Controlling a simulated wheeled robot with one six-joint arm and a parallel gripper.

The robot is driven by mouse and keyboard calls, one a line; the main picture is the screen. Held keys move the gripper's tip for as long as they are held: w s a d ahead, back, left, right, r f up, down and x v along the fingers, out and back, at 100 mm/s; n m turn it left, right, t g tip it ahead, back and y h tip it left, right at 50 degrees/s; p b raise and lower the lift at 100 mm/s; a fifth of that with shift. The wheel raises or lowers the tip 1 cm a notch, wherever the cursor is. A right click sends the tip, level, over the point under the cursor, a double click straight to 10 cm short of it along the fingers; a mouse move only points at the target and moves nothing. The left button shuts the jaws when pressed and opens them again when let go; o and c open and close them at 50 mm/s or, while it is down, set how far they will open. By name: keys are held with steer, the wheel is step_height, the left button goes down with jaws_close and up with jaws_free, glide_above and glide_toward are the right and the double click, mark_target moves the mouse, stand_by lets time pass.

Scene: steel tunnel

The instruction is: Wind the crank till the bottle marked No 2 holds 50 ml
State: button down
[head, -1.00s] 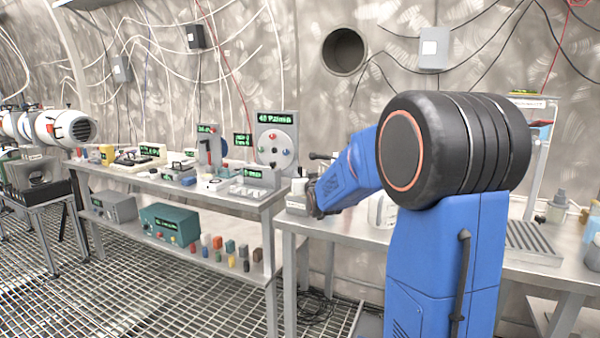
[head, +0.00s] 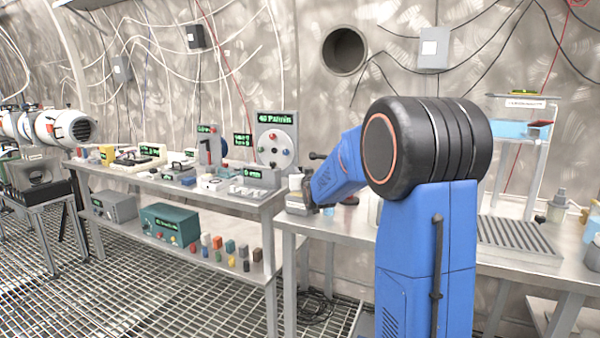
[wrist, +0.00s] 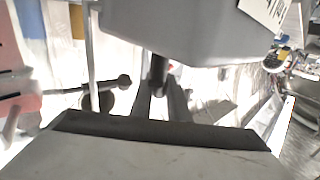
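In the wrist view a grey box-shaped housing (wrist: 190,30) fills the top, with a short dark peg (wrist: 158,76) below it that looks like a crank handle. My gripper (wrist: 160,105) shows as two dark narrow fingers close to this peg; whether they grip it is unclear. In the head view my gripper (head: 309,192) is a dark shape beside a small light apparatus (head: 296,205) at the left end of the right bench. I cannot read a No 2 mark or any liquid level.
A dark rod with a round knob (wrist: 124,81) lies left of the fingers. The left bench (head: 225,200) carries several instruments with green displays. A ribbed grey tray (head: 518,238) and several bottles are on the right bench. Grating floor (head: 130,300) is open at left.

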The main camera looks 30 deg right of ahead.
steer(key=shift+m+h, duration=0.3)
steer(key=shift+h, duration=0.2)
steer(key=shift+s+d+m+g+h, duration=0.1)
steer(key=shift+d+m+g+h, duration=0.15)
steer(key=shift+m+g+h, duration=0.55)
steer(key=shift+s+d+m+g+h, duration=0.1)
steer(key=shift+d+m+g+h, duration=0.4)
steer(key=shift+h, duration=0.65)
steer(key=shift+s+d+m+g+h, duration=0.1)
steer(key=shift+m+g+h, duration=0.3)
steer(key=shift+m+h, duration=0.5)
steer(key=shift+s+d+m+g+h, duration=0.5)
steer(key=shift+m+g+h, duration=0.6)
steer(key=shift+m+g, duration=1.25)
steer(key=shift+s+d+m+g+h, duration=0.25)
steer(key=shift+s+m+g+h, duration=0.75)
steer(key=shift+g, duration=2.2)
steer(key=shift+s+d+m+g+h, duration=0.35)
steer(key=shift+m+g+h, duration=0.8)
steer(key=shift+m+g, duration=1.45)
steer(key=shift+g, duration=0.25)
steer(key=c, duration=1.7)
jaws_free()
